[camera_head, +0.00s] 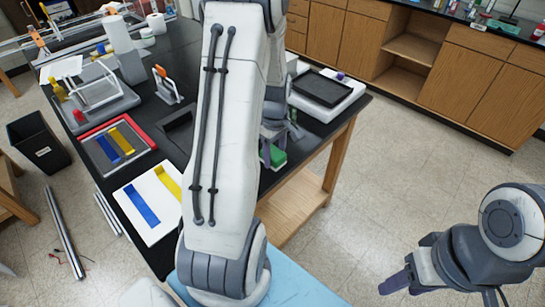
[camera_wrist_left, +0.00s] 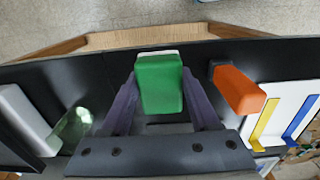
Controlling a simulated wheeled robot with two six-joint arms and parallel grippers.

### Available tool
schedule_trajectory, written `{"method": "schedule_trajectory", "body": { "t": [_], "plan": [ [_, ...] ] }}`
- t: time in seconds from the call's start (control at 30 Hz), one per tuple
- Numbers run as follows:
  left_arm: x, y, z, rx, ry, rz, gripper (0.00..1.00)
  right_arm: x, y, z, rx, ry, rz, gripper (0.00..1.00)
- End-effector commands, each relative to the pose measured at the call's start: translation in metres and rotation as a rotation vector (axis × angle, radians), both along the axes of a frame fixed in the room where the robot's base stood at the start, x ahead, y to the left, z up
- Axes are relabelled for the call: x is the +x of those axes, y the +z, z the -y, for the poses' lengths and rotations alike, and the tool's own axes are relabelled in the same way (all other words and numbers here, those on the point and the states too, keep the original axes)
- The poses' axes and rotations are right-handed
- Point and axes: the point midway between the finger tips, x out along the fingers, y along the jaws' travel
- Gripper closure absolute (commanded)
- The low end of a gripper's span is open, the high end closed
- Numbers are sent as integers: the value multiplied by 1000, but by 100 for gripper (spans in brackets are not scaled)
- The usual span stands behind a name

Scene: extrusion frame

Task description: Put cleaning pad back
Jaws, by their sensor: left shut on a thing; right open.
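The cleaning pad is a green block with a pale edge, in the middle of the left wrist view (camera_wrist_left: 160,84). My left gripper (camera_wrist_left: 162,92) is shut on it, with one dark purple finger at each side. In the head view the green pad (camera_head: 276,155) shows just right of my left arm, near the table's right edge. My left gripper (camera_head: 274,138) is partly hidden there by the arm. I cannot tell whether the pad touches the table. My right gripper (camera_head: 396,284) is open and empty over the floor at lower right.
The black table (camera_head: 215,15) holds a white board (camera_head: 132,219) with blue and yellow strips, a red-rimmed tray (camera_head: 82,134) and a black tray on a white base (camera_head: 355,98). An orange-handled tool (camera_wrist_left: 238,90) stands close right of the pad in the wrist view.

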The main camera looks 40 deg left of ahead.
Motion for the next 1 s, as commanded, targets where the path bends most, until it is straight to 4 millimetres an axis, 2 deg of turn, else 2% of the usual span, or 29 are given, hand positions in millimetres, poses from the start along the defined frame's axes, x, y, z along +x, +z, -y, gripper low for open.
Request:
{"method": "schedule_trajectory", "body": {
  "t": [0.1, 0.3, 0.37, 0.63, 1.0],
  "plan": [
    [15, -13, -18, -1, 0, -1, 90, 0, 10, 0, 0, 0, 0, 50],
    [28, -25, -32, 0, -1, 0, 90, 0, 14, 0, 0, -1, 0, 50],
    [28, -28, -33, -1, -2, -1, 90, 0, 15, 0, 0, -1, 0, 50],
    [28, -62, -32, -1, -3, -2, 90, 0, 28, 0, 0, -2, 0, 50],
    [29, -68, -32, 1, -3, 1, 90, 0, 25, 0, 0, -1, 0, 50]
  ]
}}
